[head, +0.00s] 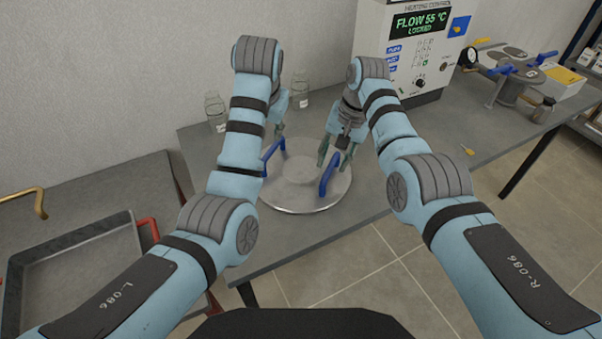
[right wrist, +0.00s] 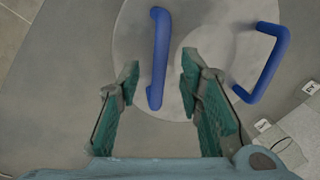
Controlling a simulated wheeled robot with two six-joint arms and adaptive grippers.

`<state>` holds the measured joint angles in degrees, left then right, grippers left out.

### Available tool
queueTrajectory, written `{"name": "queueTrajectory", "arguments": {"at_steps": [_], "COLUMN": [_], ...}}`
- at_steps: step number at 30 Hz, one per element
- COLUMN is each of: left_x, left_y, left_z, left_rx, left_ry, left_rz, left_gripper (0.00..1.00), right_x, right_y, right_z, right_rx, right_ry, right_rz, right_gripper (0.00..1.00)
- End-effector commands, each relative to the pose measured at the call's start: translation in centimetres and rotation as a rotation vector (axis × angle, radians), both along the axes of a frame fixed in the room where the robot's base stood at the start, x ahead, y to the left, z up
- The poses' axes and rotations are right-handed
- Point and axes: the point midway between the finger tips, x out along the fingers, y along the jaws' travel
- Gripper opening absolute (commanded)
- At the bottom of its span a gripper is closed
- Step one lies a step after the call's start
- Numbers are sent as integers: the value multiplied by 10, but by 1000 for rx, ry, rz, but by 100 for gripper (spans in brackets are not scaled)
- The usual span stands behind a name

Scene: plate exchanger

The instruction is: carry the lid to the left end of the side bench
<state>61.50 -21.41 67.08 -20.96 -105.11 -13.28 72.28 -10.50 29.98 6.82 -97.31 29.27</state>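The lid (head: 300,190) is a round, flat metal disc with two upright blue handles. It lies near the front edge of the main table. My right gripper (head: 337,152) is open above the lid's right handle (head: 328,173). In the right wrist view, that handle (right wrist: 159,60) stands between the open fingers (right wrist: 159,68); I cannot tell whether they touch it. My left gripper (head: 281,128) is near the left handle (head: 273,150), mostly hidden behind my left arm, so its fingers cannot be judged. The side bench (head: 110,190) is at the left, lower than the table.
A dark tray (head: 133,240) with red and brass handles sits on the side bench. Glass bottles (head: 215,112) stand behind the lid. A heating control box (head: 400,50) reads FLOW 55 °C LOCKED. A metal vessel with handles (head: 515,75) stands at the right.

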Motion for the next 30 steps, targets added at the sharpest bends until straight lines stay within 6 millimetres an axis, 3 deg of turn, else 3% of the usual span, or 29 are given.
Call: {"name": "queueTrajectory", "arguments": {"at_steps": [3, 9, 26, 30], "left_x": [0, 0, 0, 0], "left_y": [0, 0, 0, 0], "left_z": [0, 0, 1, 22], "left_rx": [0, 0, 0, 0], "left_ry": [0, 0, 0, 0], "left_rz": [0, 0, 0, 0], "left_gripper": [34, 34, 34, 34], "right_x": [-1, -4, -5, -5], "right_y": [-7, -15, -17, -17], "right_z": [38, 80, 88, 110], "right_rx": [0, 0, 0, 0], "right_ry": [-9, -4, -3, -4], "right_rz": [-1, 0, 0, 0], "right_gripper": [34, 34, 34, 34]}}
